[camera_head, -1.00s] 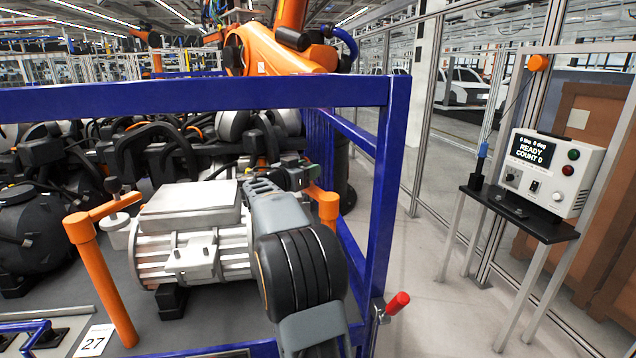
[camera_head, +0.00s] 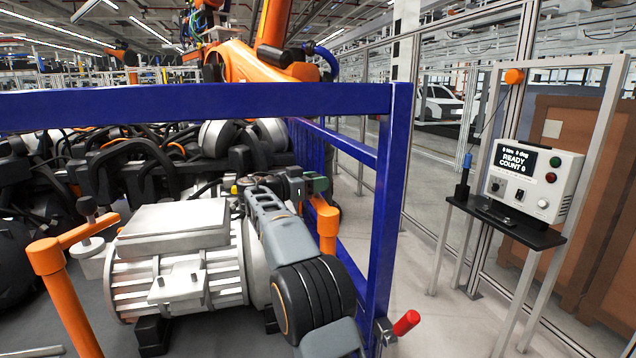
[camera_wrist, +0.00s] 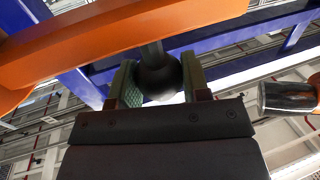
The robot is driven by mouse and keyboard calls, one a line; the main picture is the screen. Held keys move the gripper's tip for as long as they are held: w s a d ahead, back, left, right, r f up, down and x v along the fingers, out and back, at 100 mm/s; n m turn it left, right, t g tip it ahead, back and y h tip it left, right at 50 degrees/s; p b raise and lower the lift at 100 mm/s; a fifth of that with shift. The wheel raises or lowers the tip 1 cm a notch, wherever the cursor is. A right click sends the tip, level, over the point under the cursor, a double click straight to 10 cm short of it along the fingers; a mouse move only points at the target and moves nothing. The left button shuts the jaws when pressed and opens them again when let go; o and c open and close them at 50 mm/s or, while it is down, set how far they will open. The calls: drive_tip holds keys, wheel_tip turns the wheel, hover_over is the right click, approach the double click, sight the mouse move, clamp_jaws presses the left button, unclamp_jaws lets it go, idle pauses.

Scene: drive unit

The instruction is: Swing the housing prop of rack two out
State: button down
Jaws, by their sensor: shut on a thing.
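The silver finned housing (camera_head: 180,265) lies in the blue-framed rack (camera_head: 200,105). An orange prop (camera_head: 327,222) stands at its right end, behind my arm. A second orange prop (camera_head: 60,280) stands at its left, its arm reaching to a grey pad with a dark knob. My gripper (camera_head: 297,186) is at the arm of the right prop. In the wrist view my gripper (camera_wrist: 160,84) is shut on a dark round knob (camera_wrist: 157,70) hanging below the orange prop arm (camera_wrist: 125,45). The head view hides most of this grip and the prop arm's exact angle.
The rack's blue top rail and right post (camera_head: 392,210) stand close to my arm. A red-handled latch (camera_head: 405,323) sits low on that post. A controller box (camera_head: 530,178) stands on a black shelf at right. Floor between is clear.

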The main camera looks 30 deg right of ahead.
drive_tip(key=shift+r, duration=0.35)
drive_tip(key=c, duration=1)
unclamp_jaws()
drive_tip(key=o, duration=0.4)
drive_tip(key=shift+w+f, duration=0.15)
drive_tip(key=shift+f, duration=0.05)
drive_tip(key=shift+d+f, duration=0.1)
drive_tip(key=a+b, duration=0.2)
drive_tip(key=a, duration=1.2)
drive_tip(key=shift+d, duration=0.1)
drive_tip(key=shift+c, duration=0.4)
